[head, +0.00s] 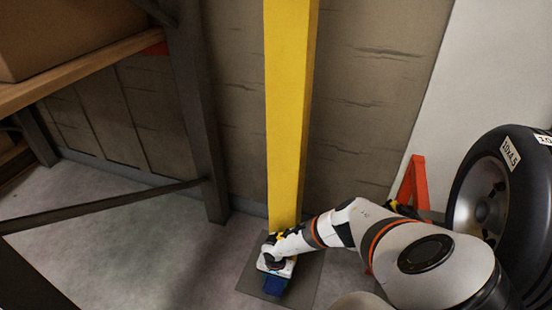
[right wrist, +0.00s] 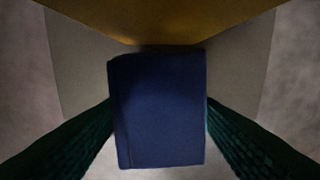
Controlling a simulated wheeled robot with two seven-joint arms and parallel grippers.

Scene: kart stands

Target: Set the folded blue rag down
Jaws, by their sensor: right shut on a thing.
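The folded blue rag (right wrist: 160,112) is between the two dark fingers of my right gripper in the right wrist view. The gripper is shut on it. In the head view the rag (head: 274,285) shows as a small blue patch below my right gripper (head: 275,268), near the foot of the yellow post. A grey base plate (head: 305,282) lies under the post, and the rag is over it. I cannot tell whether the rag touches the plate. My left gripper is not in view.
The yellow post (head: 289,110) stands right in front of the gripper. A dark metal rack (head: 195,110) with a wooden shelf and a cardboard box (head: 70,32) is at the left. A wheel with a black tyre (head: 505,190) and an orange stand (head: 412,185) are at the right. Floor is clear left of the plate.

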